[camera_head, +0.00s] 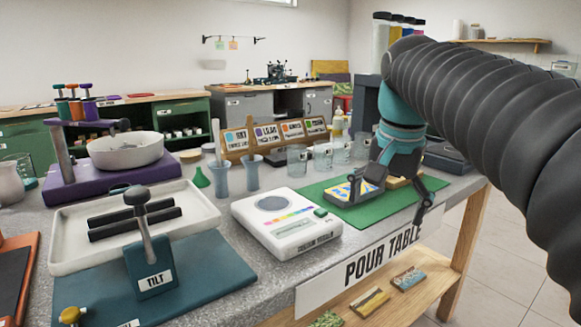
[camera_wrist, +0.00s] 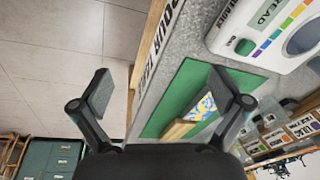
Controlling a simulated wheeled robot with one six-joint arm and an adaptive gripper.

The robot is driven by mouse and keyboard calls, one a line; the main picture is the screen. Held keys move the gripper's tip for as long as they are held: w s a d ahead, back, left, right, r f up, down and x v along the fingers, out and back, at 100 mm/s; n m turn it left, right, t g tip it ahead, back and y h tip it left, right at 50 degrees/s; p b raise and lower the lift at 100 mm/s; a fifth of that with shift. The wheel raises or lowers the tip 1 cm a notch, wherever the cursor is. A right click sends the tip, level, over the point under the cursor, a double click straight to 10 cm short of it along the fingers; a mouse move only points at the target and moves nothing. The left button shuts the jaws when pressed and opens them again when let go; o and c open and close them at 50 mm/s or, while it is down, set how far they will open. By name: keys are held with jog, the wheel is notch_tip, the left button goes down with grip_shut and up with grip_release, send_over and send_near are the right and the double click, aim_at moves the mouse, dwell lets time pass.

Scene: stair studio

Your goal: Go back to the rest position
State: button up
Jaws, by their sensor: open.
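My gripper (camera_head: 403,202) hangs at the right end of the pour table (camera_head: 236,283), over its front edge by the green mat (camera_head: 331,206). In the wrist view my gripper (camera_wrist: 168,98) is open, its two fingers wide apart with nothing held between them. One finger overlaps the green mat (camera_wrist: 172,104) in that view and the other is over the floor. A blue and yellow patterned tile (camera_head: 347,191) lies on the mat, partly hidden by my gripper. The tile also shows in the wrist view (camera_wrist: 202,107), behind a finger.
A white scale (camera_head: 286,222) stands left of the mat. Clear cups (camera_head: 322,156) and a card rack (camera_head: 240,141) stand behind it. A white tray (camera_head: 190,222) on a teal tilt stand and a bowl (camera_head: 126,152) are at left. Open floor (camera_head: 510,245) lies right of the table.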

jog(key=s+f+n+t, duration=0.1)
jog(key=s+f+n, duration=0.2)
jog(key=s+f, duration=0.4)
jog(key=s+f+n+t, duration=0.2)
jog(key=s+f, duration=0.5)
jog(key=f, duration=0.5)
jog(key=shift+s+n, duration=0.35)
jog(key=shift+n, duration=0.35)
